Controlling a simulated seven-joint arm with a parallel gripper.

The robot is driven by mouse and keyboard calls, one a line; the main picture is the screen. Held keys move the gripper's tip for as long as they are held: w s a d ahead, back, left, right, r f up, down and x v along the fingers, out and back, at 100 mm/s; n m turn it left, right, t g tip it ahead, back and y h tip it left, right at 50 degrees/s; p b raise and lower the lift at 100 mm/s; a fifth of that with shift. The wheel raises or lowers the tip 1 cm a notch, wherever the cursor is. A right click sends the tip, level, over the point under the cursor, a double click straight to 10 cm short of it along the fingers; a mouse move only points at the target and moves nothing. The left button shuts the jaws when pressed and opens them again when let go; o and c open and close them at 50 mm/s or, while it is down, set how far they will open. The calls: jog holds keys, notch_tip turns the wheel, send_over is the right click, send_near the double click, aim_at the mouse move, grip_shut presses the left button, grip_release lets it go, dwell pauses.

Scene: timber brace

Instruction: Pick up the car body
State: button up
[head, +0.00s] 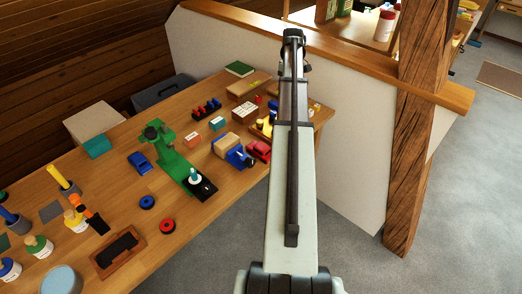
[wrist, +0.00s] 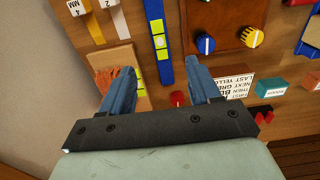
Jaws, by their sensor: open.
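Two small toy car bodies show in the head view. A blue car body (head: 139,163) lies on the wooden table left of the green stand. A red car body (head: 259,150) lies near the table's right edge, beside my arm. I cannot tell which one the task means. No car body can be made out in the wrist view. My gripper shows there as two blue fingers (wrist: 163,66), spread apart with nothing held between them. It hangs above the table, with a small red round piece (wrist: 178,98) seen between the fingers. The arm hides part of the table's right end in the head view.
A green stand (head: 170,150) rises mid-table. A lettered block (wrist: 237,84), a teal block (wrist: 270,87) and a board with a blue knob (wrist: 205,43) and yellow knob (wrist: 252,37) crowd the wrist view. A low wall and timber post (head: 421,130) stand right of the table.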

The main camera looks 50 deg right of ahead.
jog(key=shift+c, duration=0.2)
dwell(0.4)
notch_tip(320, 180, up, 2)
send_over(262, 146)
notch_tip(262, 146, down, 8)
jog(key=shift+a, duration=0.1)
jog(key=shift+f, duration=0.15)
jog(key=shift+f, duration=0.1)
jog(key=shift+w+f, duration=0.1)
jog(key=shift+f, duration=2.4)
